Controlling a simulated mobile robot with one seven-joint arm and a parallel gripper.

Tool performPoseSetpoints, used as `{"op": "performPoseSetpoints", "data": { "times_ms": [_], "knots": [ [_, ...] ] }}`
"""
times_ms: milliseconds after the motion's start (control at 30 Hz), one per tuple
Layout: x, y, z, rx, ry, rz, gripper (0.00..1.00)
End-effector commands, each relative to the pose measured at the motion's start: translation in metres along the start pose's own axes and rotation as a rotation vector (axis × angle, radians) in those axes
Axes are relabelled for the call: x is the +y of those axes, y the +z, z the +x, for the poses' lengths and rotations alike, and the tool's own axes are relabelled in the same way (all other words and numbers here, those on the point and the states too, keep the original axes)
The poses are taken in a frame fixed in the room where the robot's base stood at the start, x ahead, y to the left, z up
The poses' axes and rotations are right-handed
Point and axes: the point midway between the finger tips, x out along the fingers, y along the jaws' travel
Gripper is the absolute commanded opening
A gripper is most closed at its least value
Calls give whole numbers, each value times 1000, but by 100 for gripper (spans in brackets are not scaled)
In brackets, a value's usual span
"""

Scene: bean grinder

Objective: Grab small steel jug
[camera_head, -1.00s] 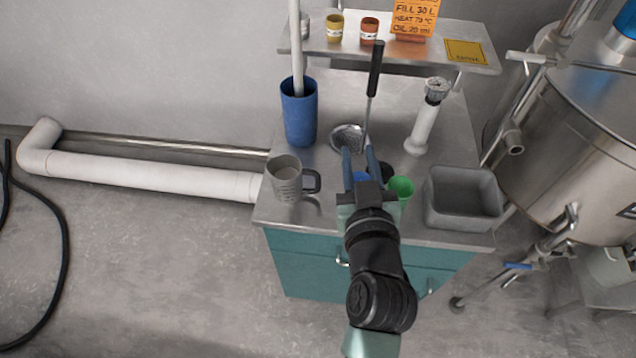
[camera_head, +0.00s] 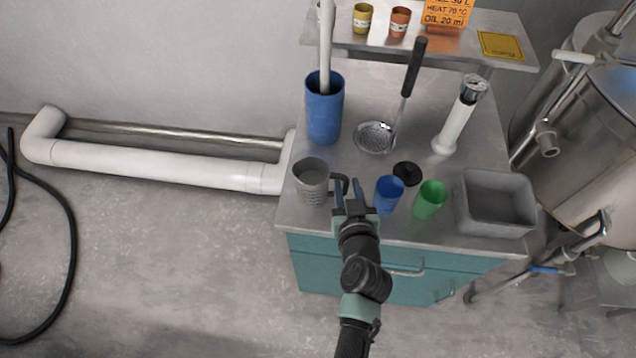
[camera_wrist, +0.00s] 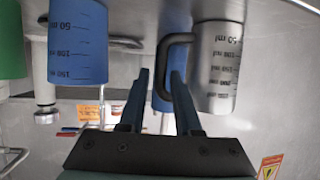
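The small steel jug (camera_head: 311,183) is a grey cup with volume marks and a dark handle on its right side. It stands at the left front of the steel worktop. My gripper (camera_head: 346,184) is at the handle, right of the jug's body. In the wrist view the jug (camera_wrist: 220,70) appears upside down, and its handle shows between the two blue fingers of my gripper (camera_wrist: 160,76). The fingers are apart, with a gap beside the handle. I cannot tell whether either finger touches it.
A blue cup (camera_head: 388,195) and a green cup (camera_head: 430,200) stand right of my gripper, near a black disc (camera_head: 407,173). A grey bin (camera_head: 497,204) is at the right. Behind are a tall blue container (camera_head: 324,110), a skimmer (camera_head: 375,138) and a white cylinder with a gauge (camera_head: 455,125).

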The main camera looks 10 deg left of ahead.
Motion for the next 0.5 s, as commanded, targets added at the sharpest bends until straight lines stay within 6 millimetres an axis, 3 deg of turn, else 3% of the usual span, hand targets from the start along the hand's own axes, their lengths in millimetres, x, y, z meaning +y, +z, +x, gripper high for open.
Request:
{"op": "performPoseSetpoints", "data": {
  "times_ms": [300, 500],
  "knots": [
    [0, 0, 40, 0, -2, -1, 32],
    [-1, 0, 49, 0, -1, 0, 32]
  ]
}}
